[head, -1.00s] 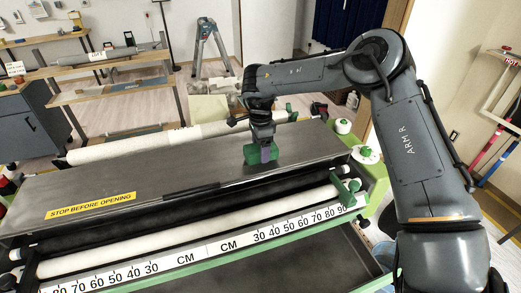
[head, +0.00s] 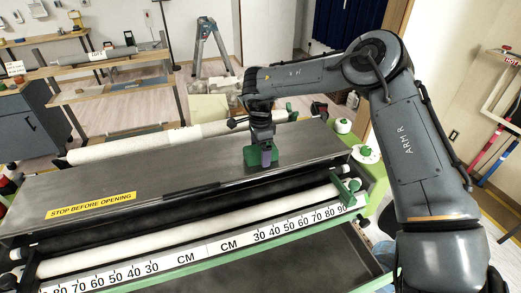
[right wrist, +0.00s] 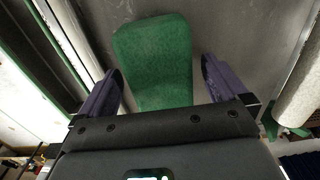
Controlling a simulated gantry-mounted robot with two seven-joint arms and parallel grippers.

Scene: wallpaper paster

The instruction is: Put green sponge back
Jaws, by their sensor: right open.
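The green sponge (head: 251,158) rests on the grey metal cover (head: 190,163) of the pasting machine, toward the cover's right part. My right gripper (head: 267,157) is directly over the sponge, pointing down, and hides part of it. In the right wrist view, the sponge (right wrist: 153,50) lies between the two purple fingers of the right gripper (right wrist: 161,72). The fingers are open, with a visible gap on each side of the sponge. My left gripper is not in view.
A white roll (head: 180,137) runs behind the cover. A yellow warning label (head: 90,205) is on the cover's left part. A ruler strip (head: 215,246) and white roller (head: 200,232) lie in front.

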